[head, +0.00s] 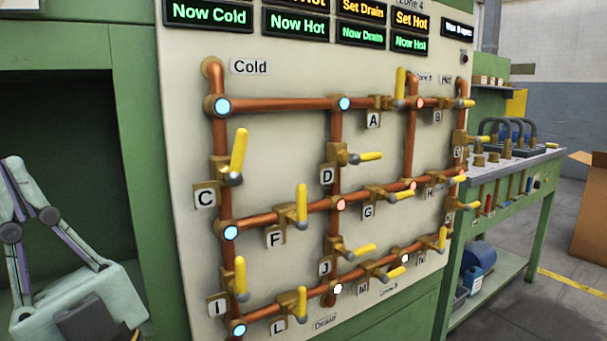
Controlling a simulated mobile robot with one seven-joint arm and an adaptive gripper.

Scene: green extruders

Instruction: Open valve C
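Valve C (228,172) is a brass valve on the vertical copper pipe at the left of the white panel, just above right of its "C" label (205,197). Its yellow handle (239,151) points up, leaning slightly right, roughly along the pipe. What appears to be my gripper (14,165), pale teal with grey joints, is at the left edge, partly cut off. It is well left of valve C and not touching it. Both fingertips cannot be made out, so its opening is unclear.
The white panel (270,170) carries several other yellow-handled valves; valve D (337,155) is to the right, valve F (292,214) and valve I (235,284) below. A green cabinet (135,110) stands left, and a green workbench (530,190) and cardboard box (591,210) right.

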